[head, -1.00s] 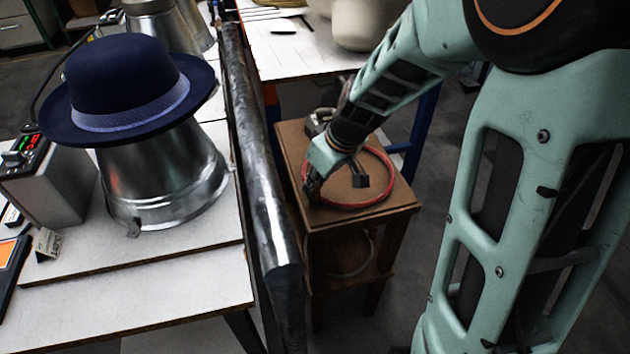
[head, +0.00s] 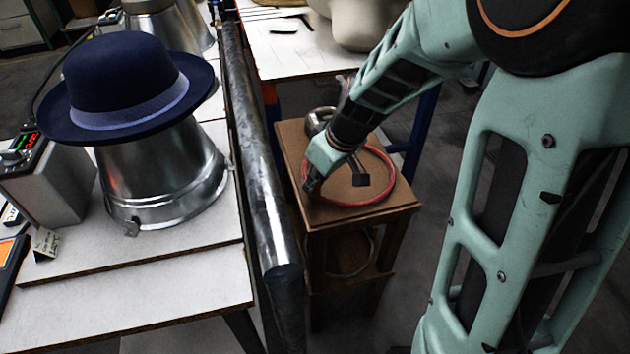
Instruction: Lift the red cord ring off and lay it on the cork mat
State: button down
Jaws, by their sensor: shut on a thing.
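The red cord ring (head: 389,192) is a thin red loop over the brown top of a small wooden stand, in the middle of the head view. My gripper (head: 311,187) points down at the ring's left side and is shut on the ring there. Its fingertips are small and dark, so the exact grip is hard to see. The ring appears to lie flat at or very near the stand top. My wrist hides part of its far left side. I cannot tell whether the stand's brown surface (head: 292,135) is the cork mat.
A blue hat (head: 125,85) sits on a metal form (head: 165,180) on the left table. A dark metal bar (head: 262,170) runs between that table and the stand. A grey metal object (head: 318,121) stands at the stand's back corner. A white table is behind.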

jog(key=shift+f+b, duration=0.15)
jog(key=shift+b, duration=0.25)
dwell(0.5)
jog(key=c, duration=1.8)
grip_release()
jog(key=shift+o, duration=0.2)
jog(key=p+v, duration=0.4)
jog(key=v, duration=0.3)
jog(key=shift+w+a+r, duration=0.25)
jog(key=shift+w+r, duration=0.1)
